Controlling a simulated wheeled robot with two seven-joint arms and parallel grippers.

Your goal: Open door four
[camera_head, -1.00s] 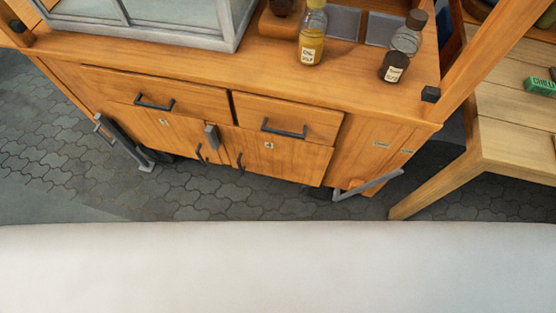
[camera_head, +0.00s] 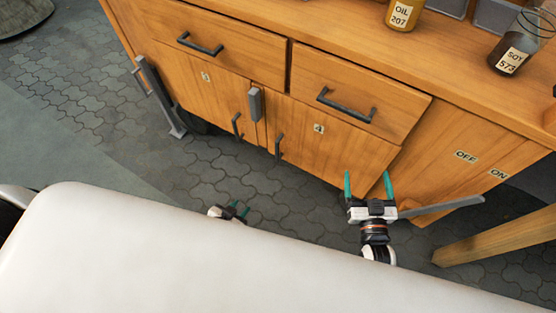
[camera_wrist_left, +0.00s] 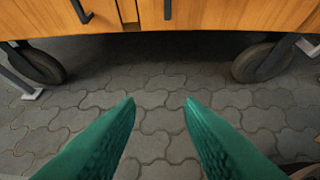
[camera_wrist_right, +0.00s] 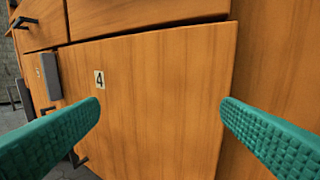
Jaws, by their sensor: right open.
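Door four (camera_head: 330,135) is the closed lower-right wooden door of the cart, marked with a 4. Its dark upright handle (camera_head: 278,146) is near its left edge. A grey block like a latch (camera_head: 255,103) sits at the seam between door four and the door to its left. My right gripper (camera_head: 367,174) is open and empty in front of door four's lower right part; the right wrist view shows the door (camera_wrist_right: 150,100) beyond its spread fingers. My left gripper (camera_head: 239,208) is open and empty, low over the paving; the left wrist view shows the handle (camera_wrist_left: 167,10) at the top.
A drawer (camera_head: 350,90) is closed above door four. An oil bottle (camera_head: 403,15) and a soy bottle (camera_head: 513,55) stand on the cart top. A grey bar (camera_head: 440,207) sticks out at the cart's lower right, near my right gripper. A wooden table leg (camera_head: 490,235) is further right.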

